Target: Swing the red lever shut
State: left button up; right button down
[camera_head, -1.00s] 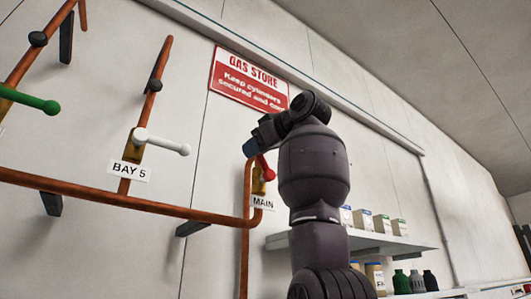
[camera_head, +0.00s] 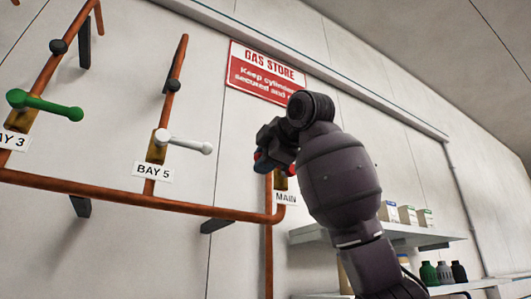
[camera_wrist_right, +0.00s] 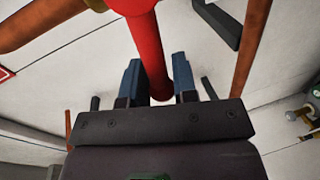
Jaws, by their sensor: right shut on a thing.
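The red lever (camera_head: 284,171) is on the copper pipe above the MAIN label (camera_head: 286,198). In the head view it is mostly hidden behind my right gripper (camera_head: 262,162); only bits of red show around the fingers. In the right wrist view the red lever (camera_wrist_right: 149,45) runs down from its hub at the top between the two blue-grey fingers. My right gripper is shut on the lever. My left gripper is in neither view.
A white lever (camera_head: 184,142) at BAY 5 and a green lever (camera_head: 45,105) at BAY 3 are to the left. Copper pipes (camera_head: 130,201) run along the wall. A shelf (camera_head: 318,234) with boxes is on the right, with bottles below. A red sign (camera_head: 265,73) hangs above.

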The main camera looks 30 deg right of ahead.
jog(key=shift+f+n, duration=0.55)
jog(key=shift+n, duration=0.05)
jog(key=c, duration=1.1)
grip_release()
jog(key=a+b+v, duration=0.1)
jog(key=v, duration=1)
jog(key=shift+d+b, duration=0.3)
jog(key=shift+b, duration=0.1)
jog(key=shift+w, duration=0.1)
